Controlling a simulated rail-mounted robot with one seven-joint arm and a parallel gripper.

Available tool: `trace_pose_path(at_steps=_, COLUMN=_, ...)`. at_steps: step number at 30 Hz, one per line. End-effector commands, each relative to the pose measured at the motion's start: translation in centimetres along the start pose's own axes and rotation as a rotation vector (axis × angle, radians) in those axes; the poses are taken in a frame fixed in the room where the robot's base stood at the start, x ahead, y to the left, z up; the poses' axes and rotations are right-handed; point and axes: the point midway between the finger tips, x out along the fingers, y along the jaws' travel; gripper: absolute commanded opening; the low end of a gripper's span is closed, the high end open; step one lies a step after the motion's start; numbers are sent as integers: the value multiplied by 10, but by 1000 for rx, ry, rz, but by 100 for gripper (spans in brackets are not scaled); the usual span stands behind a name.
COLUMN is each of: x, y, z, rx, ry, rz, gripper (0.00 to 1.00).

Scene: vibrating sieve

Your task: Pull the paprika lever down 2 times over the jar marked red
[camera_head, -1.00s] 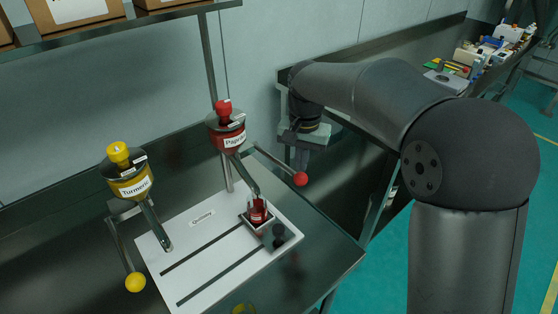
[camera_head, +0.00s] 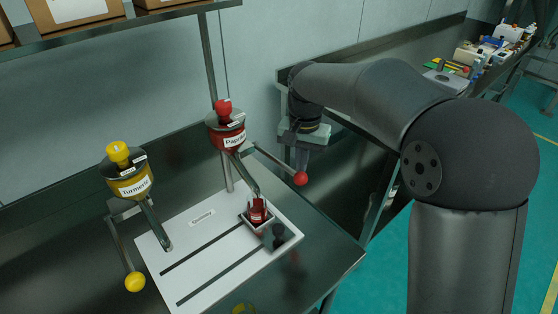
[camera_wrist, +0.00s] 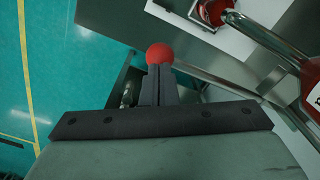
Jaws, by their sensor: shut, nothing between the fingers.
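The red paprika dispenser (camera_head: 226,133) stands at the back of the bench; its lever slopes down to the right and ends in a red ball (camera_head: 301,179). The red-labelled jar (camera_head: 257,211) sits in a square holder under the paprika spout; it partly shows at the top of the wrist view (camera_wrist: 214,10). My gripper (camera_head: 301,158) is just above the lever ball in the head view. In the wrist view its shut, empty fingers (camera_wrist: 158,80) point at the red ball (camera_wrist: 160,53). Whether they touch it, I cannot tell.
The yellow turmeric dispenser (camera_head: 128,180) stands to the left, its lever hanging down to a yellow ball (camera_head: 135,281). A white slotted board (camera_head: 210,262) lies below both spouts. A dark cylindrical piece (camera_head: 278,236) is beside the jar. A shelf with boxes runs above.

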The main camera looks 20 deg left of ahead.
Motion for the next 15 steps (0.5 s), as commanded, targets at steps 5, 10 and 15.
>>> trace_pose_path(at_steps=5, x=9, y=0, z=0, rx=0, ry=-1, rz=0, gripper=0)
trace_pose_path(at_steps=10, x=16, y=0, z=0, rx=0, ry=-1, rz=1, gripper=0)
trace_pose_path(at_steps=15, x=23, y=0, z=0, rx=0, ry=-1, rz=1, gripper=0)
